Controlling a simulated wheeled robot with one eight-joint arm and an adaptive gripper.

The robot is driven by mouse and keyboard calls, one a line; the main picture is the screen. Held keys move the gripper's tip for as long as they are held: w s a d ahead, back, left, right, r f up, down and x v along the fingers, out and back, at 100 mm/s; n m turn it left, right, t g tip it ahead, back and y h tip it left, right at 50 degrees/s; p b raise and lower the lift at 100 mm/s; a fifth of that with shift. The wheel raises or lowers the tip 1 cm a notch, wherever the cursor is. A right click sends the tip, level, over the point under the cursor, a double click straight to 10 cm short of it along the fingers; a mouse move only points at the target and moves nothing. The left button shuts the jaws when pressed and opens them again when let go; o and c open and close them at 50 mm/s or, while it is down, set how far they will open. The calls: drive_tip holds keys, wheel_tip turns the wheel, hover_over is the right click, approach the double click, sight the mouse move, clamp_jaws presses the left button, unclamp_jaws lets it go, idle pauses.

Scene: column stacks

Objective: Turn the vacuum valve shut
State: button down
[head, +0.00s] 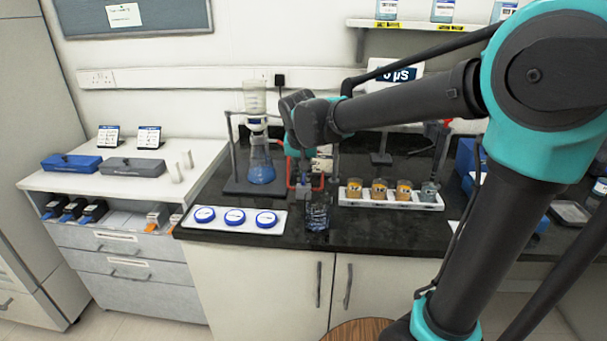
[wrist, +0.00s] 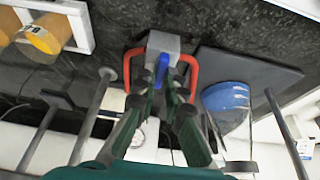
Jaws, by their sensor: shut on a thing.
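The vacuum valve is a small grey block (wrist: 163,42) with a blue handle (wrist: 162,68) and a bent red tube (wrist: 192,70) on each side. My gripper (wrist: 161,90) points at it in the wrist view, its dark fingers closed on the blue handle. In the head view my gripper (head: 301,172) reaches down to the valve between the flask and the jar rack, and my wrist hides much of the valve. A red tube (head: 321,180) shows beside it. The handle's exact angle is hard to tell.
A flask of blue liquid (head: 261,168) under a filter funnel stands left of the valve. A glass beaker (head: 318,214) stands in front, near the counter edge. A white tray of blue-lidded dishes (head: 280,229) lies front left. A rack of orange jars (head: 390,203) stands right.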

idle(0.3)
drive_tip(key=c, duration=1.6)
unclamp_jaws()
drive_tip(key=v, duration=1.2)
